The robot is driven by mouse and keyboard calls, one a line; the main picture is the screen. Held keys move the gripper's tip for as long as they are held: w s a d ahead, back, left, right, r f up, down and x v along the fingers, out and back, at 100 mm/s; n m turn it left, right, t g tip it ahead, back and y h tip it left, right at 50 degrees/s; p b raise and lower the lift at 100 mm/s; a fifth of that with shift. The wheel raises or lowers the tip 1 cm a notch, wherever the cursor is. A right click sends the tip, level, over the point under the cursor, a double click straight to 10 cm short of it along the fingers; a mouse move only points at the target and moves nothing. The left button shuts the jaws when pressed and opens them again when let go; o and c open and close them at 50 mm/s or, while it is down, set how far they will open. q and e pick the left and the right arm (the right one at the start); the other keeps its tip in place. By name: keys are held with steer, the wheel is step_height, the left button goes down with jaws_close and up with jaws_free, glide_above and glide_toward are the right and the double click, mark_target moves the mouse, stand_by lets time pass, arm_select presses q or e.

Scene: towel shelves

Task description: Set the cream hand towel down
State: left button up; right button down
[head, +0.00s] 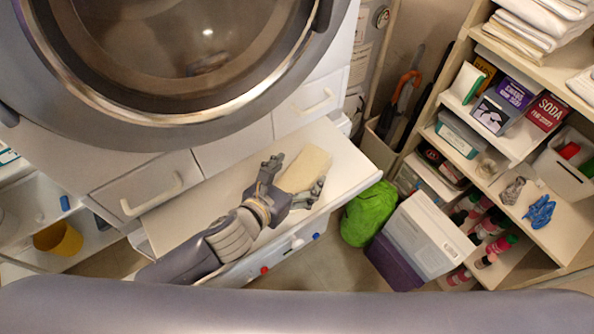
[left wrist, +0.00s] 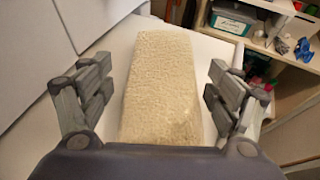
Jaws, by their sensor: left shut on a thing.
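The cream hand towel (head: 306,167) is a folded, block-shaped bundle at the right half of the white pull-out surface (head: 340,165) under the washer. In the left wrist view the towel (left wrist: 160,85) fills the middle, its long side pointing away from me. My left gripper (head: 296,176) is at the towel's near end, one finger on each side, and is shut on it. In the left wrist view the fingers of my left gripper (left wrist: 162,80) flank the towel. The towel's underside is hidden, so I cannot tell whether it touches the surface. My right gripper is not in view.
The front-loading washer (head: 180,125) rises behind the surface. A green bag (head: 368,214) and a white bin (head: 428,235) stand on the floor to the right. Shelves (head: 550,70) with boxes, bottles and white towels are further right. The surface left of my gripper is clear.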

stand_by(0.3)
arm_select(q)
steer(key=shift+f+b, duration=0.3)
steer(key=shift+f, duration=0.2)
steer(key=o, duration=1.2)
steer(key=shift+s, duration=0.1)
steer(key=v, duration=1.2)
